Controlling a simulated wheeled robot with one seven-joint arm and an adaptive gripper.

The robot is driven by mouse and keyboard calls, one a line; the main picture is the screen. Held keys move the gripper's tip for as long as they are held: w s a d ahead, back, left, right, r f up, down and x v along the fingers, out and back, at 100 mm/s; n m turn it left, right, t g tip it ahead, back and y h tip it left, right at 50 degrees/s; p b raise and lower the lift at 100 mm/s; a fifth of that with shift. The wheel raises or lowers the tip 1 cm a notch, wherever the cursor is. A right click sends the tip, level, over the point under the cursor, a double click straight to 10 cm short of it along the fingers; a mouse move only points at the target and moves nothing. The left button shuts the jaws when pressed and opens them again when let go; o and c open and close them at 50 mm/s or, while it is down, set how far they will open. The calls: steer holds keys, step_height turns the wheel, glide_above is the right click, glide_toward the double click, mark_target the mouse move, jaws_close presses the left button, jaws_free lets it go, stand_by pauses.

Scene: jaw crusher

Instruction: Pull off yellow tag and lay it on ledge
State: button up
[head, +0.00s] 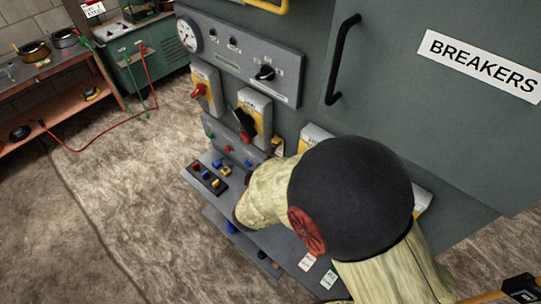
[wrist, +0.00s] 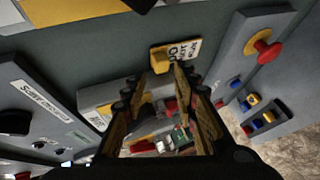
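The yellow tag (wrist: 186,54) hangs on the grey panel, just past my fingertips in the wrist view; its white part carries dark print. It also shows small in the head view (head: 278,147), beside my arm. My gripper (wrist: 167,76) points at the tag with its two fingers apart and nothing held between them. The left fingertip overlaps the tag's yellow end in the picture; I cannot tell whether they touch. In the head view my own arm hides most of the gripper. The grey ledge (head: 272,238) runs along the panel's foot, below my arm.
On the ledge lie a block of coloured buttons (head: 208,177) and two small printed tags (head: 307,262) (head: 329,278). Red-knobbed switches (head: 246,136) (head: 199,90) stick out left of the tag. A black door handle (head: 343,58) is above. Bare floor (head: 120,190) lies left.

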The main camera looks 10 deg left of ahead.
steer(key=b+x, duration=0.4)
steer(key=x, duration=0.3)
steer(key=shift+b, duration=0.3)
steer(key=c, duration=0.3)
steer(key=c, duration=0.4)
steer(key=shift+c, duration=0.2)
jaws_close()
steer(key=shift+s+a+p, duration=0.4)
steer(key=shift+s+p, duration=0.1)
steer(key=shift+s, duration=0.25)
steer(key=shift+s+a+p, duration=0.45)
steer(key=shift+s+p, duration=0.05)
steer(key=shift+s, duration=0.2)
steer(key=shift+s+a+p, duration=0.4)
steer(key=shift+s+p, duration=0.1)
steer(key=shift+s, duration=0.25)
